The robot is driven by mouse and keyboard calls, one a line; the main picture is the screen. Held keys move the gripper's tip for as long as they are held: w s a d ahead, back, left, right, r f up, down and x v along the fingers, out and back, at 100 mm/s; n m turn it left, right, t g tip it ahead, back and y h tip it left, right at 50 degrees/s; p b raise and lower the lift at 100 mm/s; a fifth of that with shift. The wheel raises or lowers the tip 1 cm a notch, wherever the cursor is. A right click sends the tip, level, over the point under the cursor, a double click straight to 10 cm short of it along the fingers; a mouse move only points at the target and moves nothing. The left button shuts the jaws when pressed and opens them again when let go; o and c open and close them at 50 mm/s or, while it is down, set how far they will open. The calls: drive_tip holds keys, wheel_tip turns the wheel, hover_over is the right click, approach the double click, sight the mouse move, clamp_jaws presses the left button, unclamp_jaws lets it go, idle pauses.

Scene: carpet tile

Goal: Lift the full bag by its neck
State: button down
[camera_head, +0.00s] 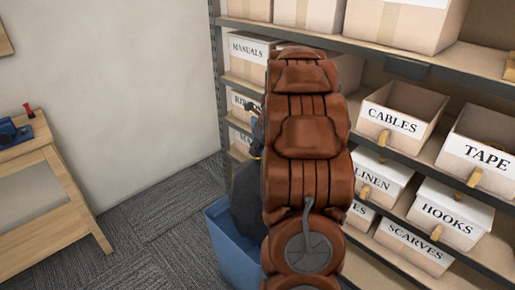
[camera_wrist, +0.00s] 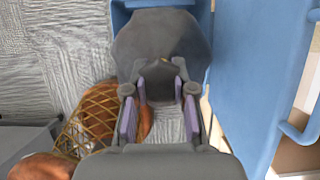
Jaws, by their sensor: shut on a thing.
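The full bag is a dark grey sack (camera_head: 245,198). In the head view it stands out above the rim of a blue bin (camera_head: 222,243), with its lower part hidden by the bin and its right side by my arm. In the wrist view the bag (camera_wrist: 160,35) bulges just beyond my fingertips, with the blue bin's edge (camera_wrist: 119,14) behind it. My gripper (camera_wrist: 160,82), with purple pads, is shut on the bag's gathered neck. The exact contact is partly hidden. In the head view my arm covers most of the gripper.
Shelves with labelled boxes, such as the cables box (camera_head: 393,122), stand close on the right. A wooden bench (camera_head: 45,190) is at the left. Carpet (camera_head: 150,225) between is clear. In the wrist view an orange-brown netted thing (camera_wrist: 90,122) lies left and a blue panel (camera_wrist: 245,75) stands right.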

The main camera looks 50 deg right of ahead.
drive_tip(key=shift+r, duration=0.5)
wheel_tip(320, 180, up, 10)
drive_tip(key=p, duration=0.9)
drive_tip(key=shift+f, duration=0.1)
